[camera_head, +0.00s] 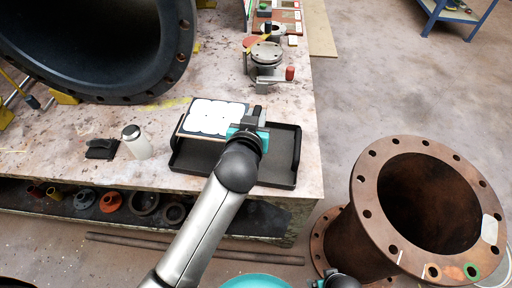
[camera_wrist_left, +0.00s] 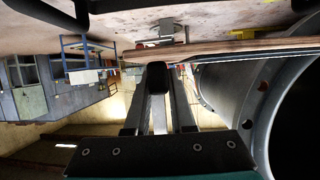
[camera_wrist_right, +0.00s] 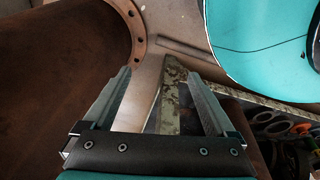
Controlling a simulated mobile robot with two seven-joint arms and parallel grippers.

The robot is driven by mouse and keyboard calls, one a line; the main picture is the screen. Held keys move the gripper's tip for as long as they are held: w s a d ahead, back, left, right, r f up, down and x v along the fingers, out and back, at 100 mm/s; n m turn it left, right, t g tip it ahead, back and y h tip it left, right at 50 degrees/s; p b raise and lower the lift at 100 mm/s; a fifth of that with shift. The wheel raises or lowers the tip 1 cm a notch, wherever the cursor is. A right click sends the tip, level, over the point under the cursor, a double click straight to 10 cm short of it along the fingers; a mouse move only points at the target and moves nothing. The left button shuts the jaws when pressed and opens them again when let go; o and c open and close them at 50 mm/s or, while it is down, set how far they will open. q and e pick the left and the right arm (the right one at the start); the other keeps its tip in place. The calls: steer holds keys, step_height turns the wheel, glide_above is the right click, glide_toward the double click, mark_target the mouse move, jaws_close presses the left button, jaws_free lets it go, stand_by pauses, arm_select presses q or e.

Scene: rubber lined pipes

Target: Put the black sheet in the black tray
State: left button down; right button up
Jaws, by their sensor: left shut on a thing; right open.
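The sheet (camera_head: 208,117) shows a white upper face with rounded patches and a dark lower edge. My left gripper (camera_head: 250,120) is shut on its right end. The sheet sits over the back left part of the black tray (camera_head: 276,167) and covers that corner; whether it touches the tray I cannot tell. In the left wrist view the sheet (camera_wrist_left: 240,48) is a thin edge-on strip running right from my left gripper (camera_wrist_left: 160,68). My left arm hides part of the tray's middle and front. My right gripper (camera_wrist_right: 157,88) is open and empty, low near the flanged pipe.
The tray stands near the front of the workbench (camera_head: 60,140). A white bottle (camera_head: 136,142) and a black object (camera_head: 101,149) stand left of it. A large dark pipe (camera_head: 90,40) lies behind. A valve (camera_head: 266,58) is at the back right. A rusty flanged pipe (camera_head: 376,196) stands on the floor right.

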arm_select(q)
step_height(320, 180, down, 7)
steer(key=b, duration=0.3)
steer(key=shift+r, duration=0.15)
steer(key=shift+f+b, duration=0.4)
steer(key=shift+f, duration=0.1)
steer(key=shift+f+b, duration=1)
steer(key=shift+f, duration=0.95)
arm_select(e)
steer(key=w+a+r, duration=0.2)
steer(key=w+r, duration=0.1)
steer(key=r, duration=0.2)
steer(key=w+a+r+t, duration=0.1)
steer(key=w+r, duration=0.2)
steer(key=r, duration=0.3)
steer(key=shift+w+a+r, duration=0.2)
steer(key=shift+w+a, duration=0.1)
steer(key=shift+a, duration=0.05)
arm_select(q)
steer(key=shift+f, duration=0.15)
arm_select(e)
steer(key=shift+y, duration=0.3)
arm_select(q)
steer(key=c, duration=0.8)
jaws_free()
steer(key=shift+o, duration=0.2)
arm_select(e)
steer(key=shift+r, duration=0.15)
